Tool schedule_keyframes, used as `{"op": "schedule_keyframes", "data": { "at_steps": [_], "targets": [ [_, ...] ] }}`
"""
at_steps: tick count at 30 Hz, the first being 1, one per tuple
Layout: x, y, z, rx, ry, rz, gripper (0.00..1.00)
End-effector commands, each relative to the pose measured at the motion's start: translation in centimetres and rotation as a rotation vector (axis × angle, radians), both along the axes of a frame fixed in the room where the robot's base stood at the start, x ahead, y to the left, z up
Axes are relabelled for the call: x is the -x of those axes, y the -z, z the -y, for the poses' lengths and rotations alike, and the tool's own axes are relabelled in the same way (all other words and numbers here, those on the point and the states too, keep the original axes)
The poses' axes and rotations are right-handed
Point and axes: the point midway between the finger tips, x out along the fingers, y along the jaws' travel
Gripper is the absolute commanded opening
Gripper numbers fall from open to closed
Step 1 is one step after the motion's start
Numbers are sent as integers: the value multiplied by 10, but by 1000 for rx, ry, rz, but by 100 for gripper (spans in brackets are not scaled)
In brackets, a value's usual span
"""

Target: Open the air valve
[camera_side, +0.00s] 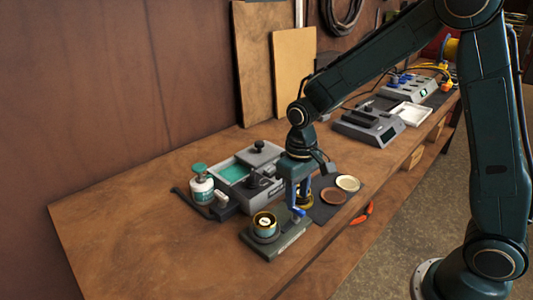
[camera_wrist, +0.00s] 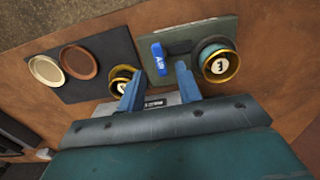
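The air valve has a blue lever marked "AIR" (camera_wrist: 159,58) on a grey-green base plate (camera_wrist: 205,24). In the side view the blue lever (camera_side: 299,212) shows just below my gripper (camera_side: 296,196), on the same base plate (camera_side: 272,250). In the wrist view my gripper (camera_wrist: 158,70) has its two blue fingers apart, with nothing held between them. The lever lies just beyond the fingertips, between them in the picture. I cannot tell whether a finger touches it. A dark slot or bar lies right of the lever.
A brass-rimmed round piece (camera_wrist: 218,62) sits on the base plate, near the right finger. Another brass-rimmed piece (camera_wrist: 123,80) is by the left finger. A dark mat (camera_wrist: 98,70) holds a cream disc and a brown disc.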

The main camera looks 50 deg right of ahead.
Motion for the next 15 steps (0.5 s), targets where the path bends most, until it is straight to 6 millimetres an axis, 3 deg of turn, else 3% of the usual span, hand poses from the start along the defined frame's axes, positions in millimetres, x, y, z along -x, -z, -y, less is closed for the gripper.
{"op": "schedule_keyframes", "data": {
  "at_steps": [6, 15],
  "targets": [
    [0, 25, 0, 0, 0, -3, 35],
    [0, 34, 0, 0, 0, -1, 35]
  ]
}}
